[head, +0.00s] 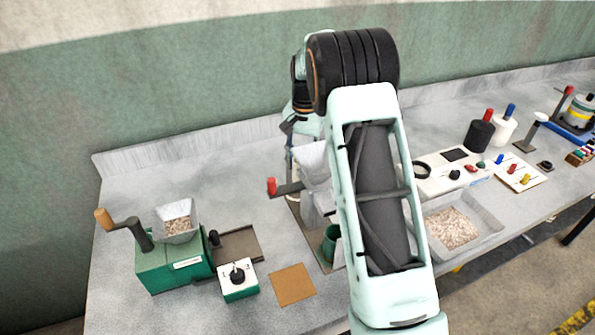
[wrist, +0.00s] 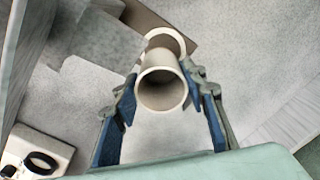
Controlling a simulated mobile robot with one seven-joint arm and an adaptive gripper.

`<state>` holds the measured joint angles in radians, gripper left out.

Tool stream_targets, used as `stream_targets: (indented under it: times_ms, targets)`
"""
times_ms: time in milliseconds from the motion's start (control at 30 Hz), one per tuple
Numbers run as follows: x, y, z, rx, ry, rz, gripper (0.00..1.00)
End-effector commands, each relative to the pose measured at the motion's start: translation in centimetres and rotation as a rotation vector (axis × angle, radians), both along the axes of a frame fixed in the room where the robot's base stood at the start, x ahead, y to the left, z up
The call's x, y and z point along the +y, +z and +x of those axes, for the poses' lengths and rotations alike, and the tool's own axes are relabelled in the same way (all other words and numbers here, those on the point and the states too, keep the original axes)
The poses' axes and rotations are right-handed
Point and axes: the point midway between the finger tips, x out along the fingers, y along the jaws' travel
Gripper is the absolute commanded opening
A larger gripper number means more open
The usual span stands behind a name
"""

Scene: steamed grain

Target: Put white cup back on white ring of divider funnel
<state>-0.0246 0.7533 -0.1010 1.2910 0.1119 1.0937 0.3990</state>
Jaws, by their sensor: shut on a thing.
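The white cup (wrist: 161,92) is between the two blue-padded fingers of my gripper (wrist: 160,105) in the wrist view, its open mouth facing the camera. My gripper is shut on it. A white ring (wrist: 181,42) shows just beyond the cup, which covers part of it; I cannot tell whether they touch. The grey divider funnel (wrist: 100,45) is left of the cup. In the head view the funnel (head: 312,158) stands behind my arm, with a red-tipped crank at its left. My gripper and the cup are mostly hidden there.
A green grinder (head: 168,268) with a grain hopper and a small control box (head: 238,283) stand at left. A green cup (head: 330,243) is below the funnel. A grain tray (head: 490,232) and a control panel (head: 440,182) are right of my arm. The back-left bench is clear.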

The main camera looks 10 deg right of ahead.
Motion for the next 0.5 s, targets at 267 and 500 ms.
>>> stream_targets:
  times_ms: [267,500]
  targets:
    - [1.3,-1.9,-0.4,0.005,-0.001,-0.001,0.07]
    - [1.3,-3.5,-0.3,-0.001,0.0,0.0,0.07]
